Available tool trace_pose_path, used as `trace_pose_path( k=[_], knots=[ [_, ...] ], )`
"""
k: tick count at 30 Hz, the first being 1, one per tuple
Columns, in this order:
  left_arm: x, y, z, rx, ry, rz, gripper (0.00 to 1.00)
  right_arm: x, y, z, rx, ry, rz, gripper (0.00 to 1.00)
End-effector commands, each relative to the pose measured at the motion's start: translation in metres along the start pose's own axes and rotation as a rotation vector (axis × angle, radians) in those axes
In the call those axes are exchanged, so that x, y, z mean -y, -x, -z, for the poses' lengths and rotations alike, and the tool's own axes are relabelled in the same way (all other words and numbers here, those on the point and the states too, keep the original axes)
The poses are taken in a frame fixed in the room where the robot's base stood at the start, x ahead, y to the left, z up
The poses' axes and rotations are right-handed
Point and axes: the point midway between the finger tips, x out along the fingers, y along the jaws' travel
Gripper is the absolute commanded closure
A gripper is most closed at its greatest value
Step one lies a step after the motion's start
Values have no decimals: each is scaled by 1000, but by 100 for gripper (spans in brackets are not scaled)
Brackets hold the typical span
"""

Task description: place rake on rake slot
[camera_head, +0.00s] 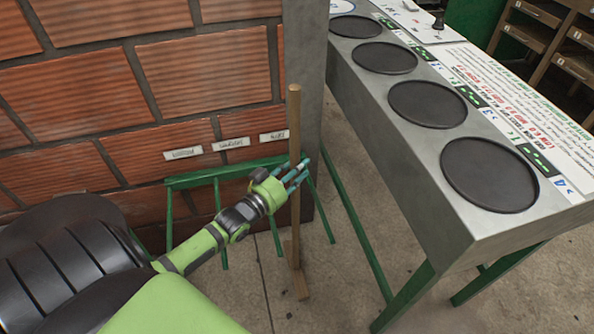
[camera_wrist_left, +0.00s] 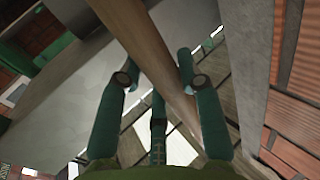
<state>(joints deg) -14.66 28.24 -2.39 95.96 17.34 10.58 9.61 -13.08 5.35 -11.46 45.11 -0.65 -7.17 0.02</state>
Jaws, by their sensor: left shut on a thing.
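The rake (camera_head: 294,130) is a wooden pole with a short wooden crosspiece at its lower end, low near the floor. It stands almost upright in front of the green slot rack (camera_head: 205,178). My left gripper (camera_head: 296,172) is shut on the rake's handle around mid-height. In the left wrist view the rake handle (camera_wrist_left: 150,50) runs between the fingers of my left gripper (camera_wrist_left: 158,80). The rack has several green legs or dividers below small wall labels. The rightmost label (camera_head: 273,136) is above the rack's right part, just left of the handle. My right gripper is not in view.
A brick wall (camera_head: 150,80) stands behind the rack, ending in a grey pillar (camera_head: 306,70). A grey metal table (camera_head: 450,205) with several round black plates stands at the right on green legs. Bare concrete floor (camera_head: 340,270) lies between.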

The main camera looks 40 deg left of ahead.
Motion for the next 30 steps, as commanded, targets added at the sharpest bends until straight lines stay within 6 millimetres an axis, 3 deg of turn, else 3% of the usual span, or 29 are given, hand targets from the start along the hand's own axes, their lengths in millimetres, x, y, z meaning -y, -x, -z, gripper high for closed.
trace_pose_path(
  k=[12,13,14,26,30],
  knots=[
    [0,-1,0,-12,-3,-1,100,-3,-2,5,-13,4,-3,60],
    [0,0,-2,-3,-2,-1,52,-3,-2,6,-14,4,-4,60],
    [0,0,-2,-3,-2,-1,40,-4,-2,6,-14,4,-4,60],
    [0,0,1,-3,-2,-1,40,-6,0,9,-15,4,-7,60],
    [0,17,-1,1,-1,0,40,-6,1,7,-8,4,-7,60]
  ],
)
